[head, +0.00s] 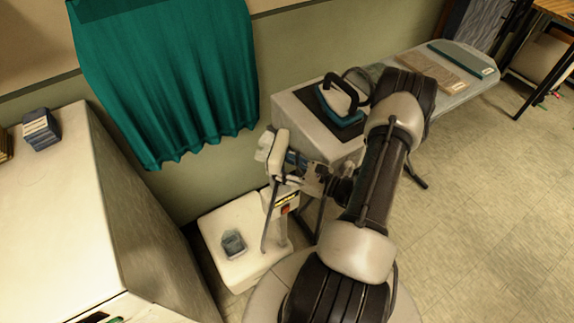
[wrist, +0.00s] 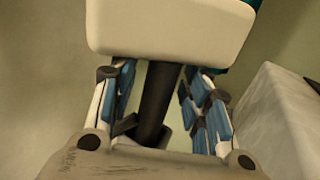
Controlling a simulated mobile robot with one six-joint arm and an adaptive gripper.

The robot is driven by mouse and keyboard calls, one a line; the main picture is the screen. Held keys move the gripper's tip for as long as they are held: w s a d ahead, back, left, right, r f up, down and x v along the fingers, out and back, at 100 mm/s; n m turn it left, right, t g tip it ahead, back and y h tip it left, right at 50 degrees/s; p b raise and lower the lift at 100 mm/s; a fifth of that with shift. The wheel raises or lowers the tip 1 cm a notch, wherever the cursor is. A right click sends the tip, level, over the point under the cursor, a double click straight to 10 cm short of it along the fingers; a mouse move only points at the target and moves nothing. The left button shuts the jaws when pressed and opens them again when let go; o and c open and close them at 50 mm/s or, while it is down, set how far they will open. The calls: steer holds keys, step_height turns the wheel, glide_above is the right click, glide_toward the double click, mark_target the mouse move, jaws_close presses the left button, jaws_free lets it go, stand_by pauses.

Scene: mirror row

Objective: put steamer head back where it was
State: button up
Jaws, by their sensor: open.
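The cream steamer head (head: 277,150) is upright above the steamer's base in the head view. It also fills the top of the wrist view (wrist: 170,30), with its dark handle (wrist: 158,95) running down from it. My gripper (head: 294,160) is at the handle, just below the head. In the wrist view my gripper (wrist: 160,80) is open, with one blue-padded finger on each side of the handle and visible gaps. The steamer base (head: 225,262) stands on the floor, with a short column (head: 279,232). I cannot tell whether the head rests on a holder.
A teal curtain (head: 170,80) hangs on the wall behind. An ironing board (head: 462,100) to the right carries an iron (head: 342,103) and a folded cloth (head: 445,70). A pale cabinet (head: 60,200) stands at left.

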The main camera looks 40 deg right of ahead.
steer(key=p+v, duration=0.2)
steer(key=v, duration=1)
steer(key=shift+r, duration=0.15)
